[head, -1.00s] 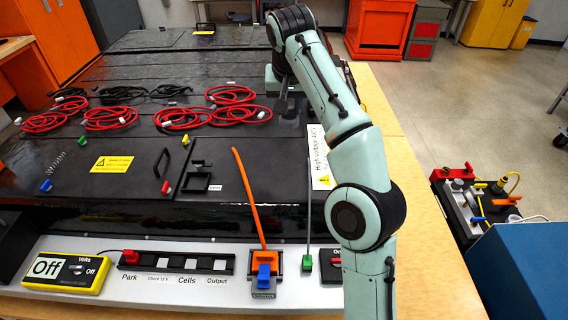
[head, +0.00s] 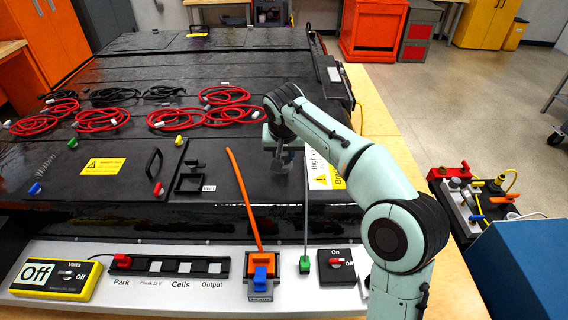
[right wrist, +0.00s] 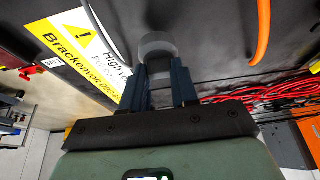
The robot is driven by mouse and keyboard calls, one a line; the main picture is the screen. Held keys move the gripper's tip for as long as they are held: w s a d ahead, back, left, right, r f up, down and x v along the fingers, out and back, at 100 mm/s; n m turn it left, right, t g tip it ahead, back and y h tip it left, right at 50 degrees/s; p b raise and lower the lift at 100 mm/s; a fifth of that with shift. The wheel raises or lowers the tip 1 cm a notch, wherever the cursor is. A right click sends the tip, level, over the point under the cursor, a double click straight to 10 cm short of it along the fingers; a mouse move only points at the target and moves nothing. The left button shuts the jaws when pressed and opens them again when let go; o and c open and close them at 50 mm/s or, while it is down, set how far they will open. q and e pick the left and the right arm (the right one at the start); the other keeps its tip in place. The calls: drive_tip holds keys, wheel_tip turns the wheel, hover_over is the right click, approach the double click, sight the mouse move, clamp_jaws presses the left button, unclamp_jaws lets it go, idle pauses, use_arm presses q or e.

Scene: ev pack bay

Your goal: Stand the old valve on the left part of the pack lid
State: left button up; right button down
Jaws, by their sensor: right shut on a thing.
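The pack lid (head: 95,215) is a wide black surface across the head view, and its left part lies past the yellow label. My right gripper (head: 284,168) is low over the right part of the lid, left of a large white and yellow warning label (head: 322,170). In the right wrist view its fingers (right wrist: 160,88) are shut on a grey, round-ended piece, seemingly the old valve (right wrist: 157,46). In the head view I cannot make out the valve at the fingertips. I cannot tell whether it touches the lid. My left gripper is not in view.
Red cable coils (head: 103,121) lie across the lid. A spring (head: 45,165), black handle (head: 153,163), black square frame (head: 180,187) and small coloured clips lie nearer. An orange strap (head: 243,198) and a grey rod (head: 306,205) rise from the front panel. Bare lid lies around the yellow label (head: 103,166).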

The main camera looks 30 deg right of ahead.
sight(285, 163)
wheel_tip(285, 163, down, 3)
drive_tip(key=shift+f+b, duration=0.1)
drive_tip(key=shift+b, duration=0.2)
drive_tip(key=shift+s+f, duration=0.15)
drive_tip(key=shift+s, duration=0.05)
drive_tip(key=shift+w, duration=0.15)
drive_tip(key=shift+f, duration=0.15)
drive_tip(key=c, duration=0.9)
unclamp_jaws()
drive_tip(key=shift+o, duration=0.2)
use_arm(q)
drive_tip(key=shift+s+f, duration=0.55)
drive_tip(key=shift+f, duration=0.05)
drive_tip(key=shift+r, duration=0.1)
use_arm(e)
drive_tip(key=shift+r, duration=0.2)
